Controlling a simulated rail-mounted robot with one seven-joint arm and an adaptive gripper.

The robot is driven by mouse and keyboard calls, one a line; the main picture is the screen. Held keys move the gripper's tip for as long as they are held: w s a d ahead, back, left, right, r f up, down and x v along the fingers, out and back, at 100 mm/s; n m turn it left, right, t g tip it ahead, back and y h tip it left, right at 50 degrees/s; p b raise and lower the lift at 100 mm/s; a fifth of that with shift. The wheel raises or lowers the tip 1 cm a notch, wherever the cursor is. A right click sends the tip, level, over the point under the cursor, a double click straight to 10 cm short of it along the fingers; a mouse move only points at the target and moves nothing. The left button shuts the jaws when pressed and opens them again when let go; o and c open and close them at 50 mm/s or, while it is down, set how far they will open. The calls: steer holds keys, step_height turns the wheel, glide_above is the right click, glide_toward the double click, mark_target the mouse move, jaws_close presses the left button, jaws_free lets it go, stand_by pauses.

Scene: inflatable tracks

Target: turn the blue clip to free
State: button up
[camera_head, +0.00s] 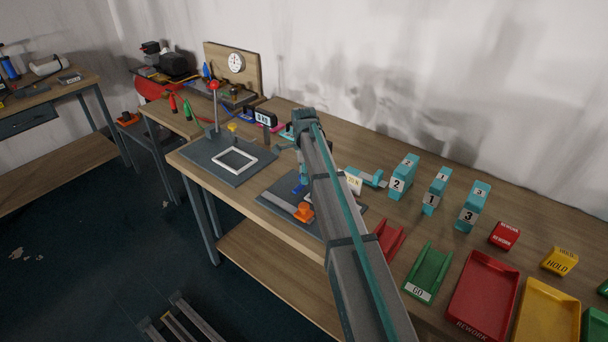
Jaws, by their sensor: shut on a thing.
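A dark fixture plate (272,208) lies on the bench, partly covered by my arm. A small blue clip (298,188) shows on it just left of my arm. An orange clip (304,212) sits nearer the plate's front edge. My gripper (301,178) reaches down from the end of my arm at the blue clip and is shut on it. The fingers are small and partly hidden by my arm, so the clip's exact angle cannot be told.
A second dark plate with a white frame (236,159) and a red-topped post (214,88) stands left. Right of my arm are a white card (354,184), teal numbered blocks (431,199), a green chute (427,272) and a red tray (483,296). Bench between blocks and wall is clear.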

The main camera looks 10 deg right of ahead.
stand_by(0.4)
steer(key=o, duration=1.1)
steer(key=shift+o, duration=0.2)
step_height(320, 180, up, 12)
